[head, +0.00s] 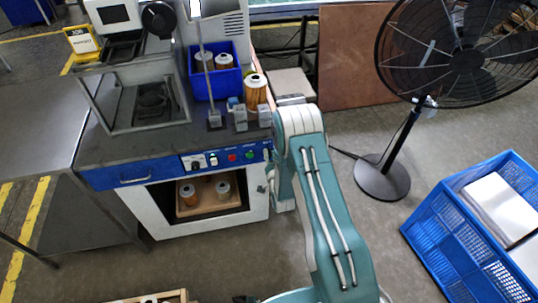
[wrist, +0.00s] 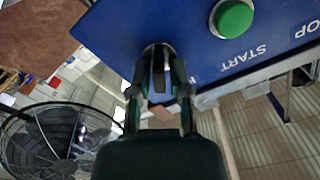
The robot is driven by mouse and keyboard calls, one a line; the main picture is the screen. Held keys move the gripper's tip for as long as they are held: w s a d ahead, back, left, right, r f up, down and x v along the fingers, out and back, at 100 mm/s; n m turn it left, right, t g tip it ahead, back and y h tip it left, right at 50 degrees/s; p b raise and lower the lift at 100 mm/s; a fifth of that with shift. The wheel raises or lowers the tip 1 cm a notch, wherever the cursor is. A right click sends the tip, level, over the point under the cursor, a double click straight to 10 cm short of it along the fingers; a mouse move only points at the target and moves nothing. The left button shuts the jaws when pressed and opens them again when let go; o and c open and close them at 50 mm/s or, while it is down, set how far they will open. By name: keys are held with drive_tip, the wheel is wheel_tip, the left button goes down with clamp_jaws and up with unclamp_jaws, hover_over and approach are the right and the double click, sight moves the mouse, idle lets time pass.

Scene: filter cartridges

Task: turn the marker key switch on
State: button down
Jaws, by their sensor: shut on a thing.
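The marker's blue control panel (head: 222,160) runs along the front edge of the machine, with a green START button that shows large in the wrist view (wrist: 232,18). My gripper (wrist: 160,78) is at the panel beside this button. Its two fingers are shut on the key of the key switch (wrist: 157,52), a dark metal piece standing out from the panel. In the head view my gripper (head: 267,172) is at the panel's right end, and my arm partly hides the area. I cannot tell the key's exact turn angle.
A blue bin (head: 228,84) with cartridges and another orange cartridge (head: 255,90) stand on the machine top. A tray with cartridges (head: 212,206) sits in the opening below. A black fan (head: 383,178) and blue crate (head: 474,245) stand on the right.

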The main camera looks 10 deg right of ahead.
drive_tip(key=m, duration=0.6)
drive_tip(key=shift+d+f, duration=0.1)
drive_tip(key=shift+d, duration=0.1)
drive_tip(key=m, duration=0.5)
drive_tip(key=shift+d+f, duration=0.1)
drive_tip(key=shift+f, duration=0.15)
drive_tip(key=shift+m, duration=0.4)
drive_tip(key=c, duration=0.7)
unclamp_jaws()
drive_tip(key=shift+d, duration=0.1)
drive_tip(key=shift+c, duration=0.2)
drive_tip(key=s, duration=1.1)
drive_tip(key=shift+s, duration=0.4)
drive_tip(key=shift+f, duration=0.1)
